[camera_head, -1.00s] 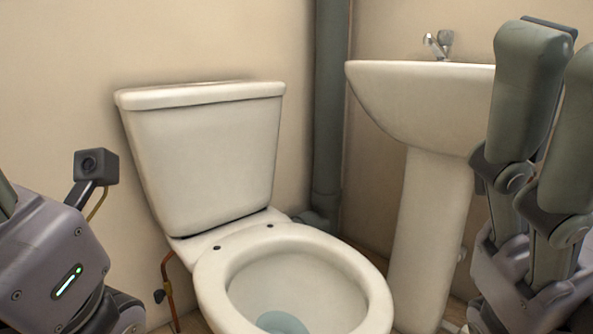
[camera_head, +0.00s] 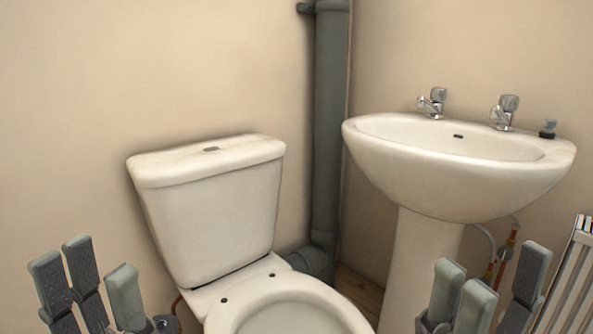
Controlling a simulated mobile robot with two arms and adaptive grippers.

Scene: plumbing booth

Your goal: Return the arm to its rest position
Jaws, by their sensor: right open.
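My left gripper (camera_head: 98,282) is at the lower left, in front of the wall and left of the toilet. Its grey fingers point up and stand apart with nothing between them. My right gripper (camera_head: 502,288) is at the lower right, in front of the basin's lower part. Its fingers also point up, spread apart and empty. The wrists and most of both arms are below the picture.
The white toilet (camera_head: 215,215) stands between the grippers, its bowl cut off below. The basin (camera_head: 440,185) with two taps is at the right. A grey pipe (camera_head: 328,130) runs up the corner. A white slatted panel (camera_head: 575,275) is at the right edge.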

